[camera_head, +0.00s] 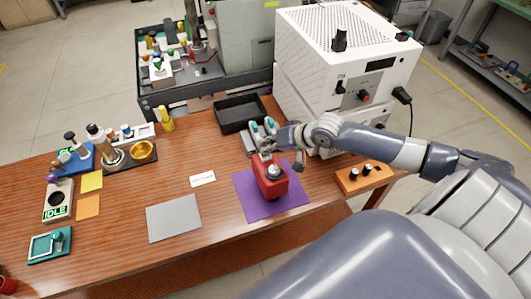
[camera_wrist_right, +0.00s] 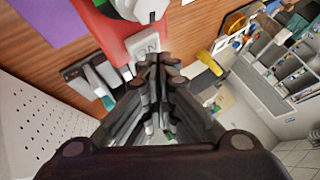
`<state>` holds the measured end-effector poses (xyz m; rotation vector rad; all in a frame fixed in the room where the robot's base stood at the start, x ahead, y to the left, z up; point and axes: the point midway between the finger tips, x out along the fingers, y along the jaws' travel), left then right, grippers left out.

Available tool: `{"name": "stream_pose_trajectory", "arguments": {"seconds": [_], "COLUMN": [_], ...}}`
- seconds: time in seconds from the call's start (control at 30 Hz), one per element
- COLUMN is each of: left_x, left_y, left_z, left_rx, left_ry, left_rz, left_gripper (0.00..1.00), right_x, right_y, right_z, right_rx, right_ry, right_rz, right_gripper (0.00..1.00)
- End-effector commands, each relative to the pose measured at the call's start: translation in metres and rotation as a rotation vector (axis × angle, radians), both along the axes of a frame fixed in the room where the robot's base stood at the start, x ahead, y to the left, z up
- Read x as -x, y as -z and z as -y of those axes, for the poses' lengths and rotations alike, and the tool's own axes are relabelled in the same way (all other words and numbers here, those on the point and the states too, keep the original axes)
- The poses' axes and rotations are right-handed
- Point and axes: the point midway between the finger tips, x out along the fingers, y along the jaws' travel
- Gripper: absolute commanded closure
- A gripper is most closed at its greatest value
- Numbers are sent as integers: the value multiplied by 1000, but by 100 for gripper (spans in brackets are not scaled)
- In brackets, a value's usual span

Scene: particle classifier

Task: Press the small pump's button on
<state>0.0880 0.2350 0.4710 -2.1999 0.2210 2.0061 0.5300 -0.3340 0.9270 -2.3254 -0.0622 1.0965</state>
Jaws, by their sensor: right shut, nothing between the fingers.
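The small red pump (camera_head: 270,178) stands upright on a purple mat (camera_head: 293,204) near the table's front right. My right gripper (camera_head: 267,151) is at the pump's far side, with its arm coming in from the right. In the right wrist view the closed fingertips (camera_wrist_right: 158,62) are right at a pale plate (camera_wrist_right: 143,45) with dark lettering on the red pump body (camera_wrist_right: 100,25). The fingers hold nothing. The fingertips hide part of the plate, so I cannot tell whether they touch the button or whether it is pressed. My left gripper is not in view.
A large white instrument (camera_head: 335,75) stands behind and right. A black tray (camera_head: 235,112) and a grey holder with teal-tipped items (camera_wrist_right: 88,82) are close to the gripper. A grey mat (camera_head: 173,218) to the left is bare.

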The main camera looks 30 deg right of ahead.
Motion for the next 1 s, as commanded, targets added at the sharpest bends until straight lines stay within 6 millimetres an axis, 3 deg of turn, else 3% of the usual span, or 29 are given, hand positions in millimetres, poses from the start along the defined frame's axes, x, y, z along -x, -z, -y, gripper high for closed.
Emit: {"name": "stream_pose_trajectory", "arguments": {"seconds": [1.0], "left_x": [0], "left_y": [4], "left_z": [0], "left_rx": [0], "left_ry": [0], "left_rz": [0], "left_gripper": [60], "right_x": [0], "right_y": [10], "right_z": [0], "right_rx": [-1], "right_ry": [-1], "right_rz": [0], "right_gripper": [100]}}
